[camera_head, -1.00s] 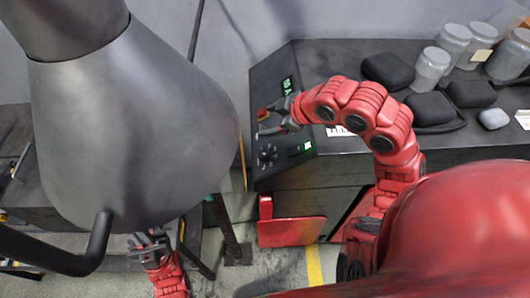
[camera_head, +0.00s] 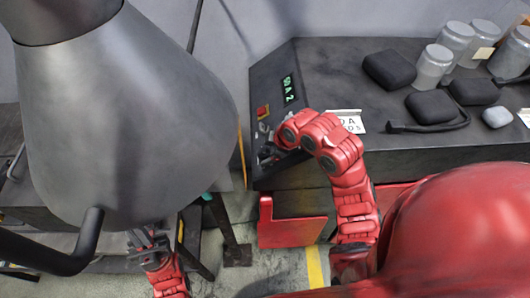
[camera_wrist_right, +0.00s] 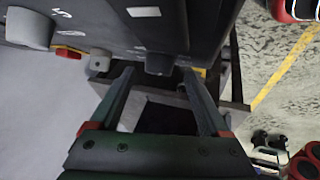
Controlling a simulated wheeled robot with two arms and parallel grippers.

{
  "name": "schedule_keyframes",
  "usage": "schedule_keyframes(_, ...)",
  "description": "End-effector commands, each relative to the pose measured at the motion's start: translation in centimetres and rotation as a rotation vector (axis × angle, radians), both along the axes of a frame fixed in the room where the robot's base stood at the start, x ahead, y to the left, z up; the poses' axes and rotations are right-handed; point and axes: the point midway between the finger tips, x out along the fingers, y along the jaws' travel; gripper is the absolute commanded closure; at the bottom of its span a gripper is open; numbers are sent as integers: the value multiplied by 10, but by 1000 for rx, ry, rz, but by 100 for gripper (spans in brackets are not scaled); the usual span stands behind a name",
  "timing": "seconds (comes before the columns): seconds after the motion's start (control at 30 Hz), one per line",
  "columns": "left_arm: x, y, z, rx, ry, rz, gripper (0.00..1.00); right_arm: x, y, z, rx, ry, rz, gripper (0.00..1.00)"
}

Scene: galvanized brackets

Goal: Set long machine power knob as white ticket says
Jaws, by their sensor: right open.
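The long machine (camera_head: 430,90) has a dark control panel at its left end with a lit green display (camera_head: 288,88) and a red button (camera_head: 262,112). My right gripper (camera_head: 266,146) is at the panel's lower part, hiding the dial area there. In the right wrist view it is open (camera_wrist_right: 159,72), with a dark knob (camera_wrist_right: 160,62) in front of the gap between its fingertips; contact cannot be told. My left gripper (camera_head: 148,243) hangs low at the left, away from the panel.
Grey jars (camera_head: 434,66) and black cases (camera_head: 388,70) stand on the machine top, to the right. A large grey cone-shaped body (camera_head: 120,120) fills the left of the head view. A red box (camera_head: 290,232) is below the panel. A yellow line marks the floor.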

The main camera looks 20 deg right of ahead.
Motion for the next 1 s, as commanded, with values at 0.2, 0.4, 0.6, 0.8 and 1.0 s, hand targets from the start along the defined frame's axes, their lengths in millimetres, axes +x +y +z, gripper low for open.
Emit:
schedule_keyframes(0.2,0,0,10,0,0,0,100,10,6,-19,3,0,0,20)
schedule_keyframes(0.4,0,0,11,0,1,0,100,13,6,-24,1,-4,-1,20)
schedule_keyframes(0.6,0,0,10,0,0,0,100,13,6,-24,1,-4,0,26)
schedule_keyframes(0.8,0,0,10,0,0,0,100,13,6,-23,2,-4,-1,62)
schedule_keyframes(1.0,0,0,10,0,0,0,100,13,6,-23,2,-5,-2,98)
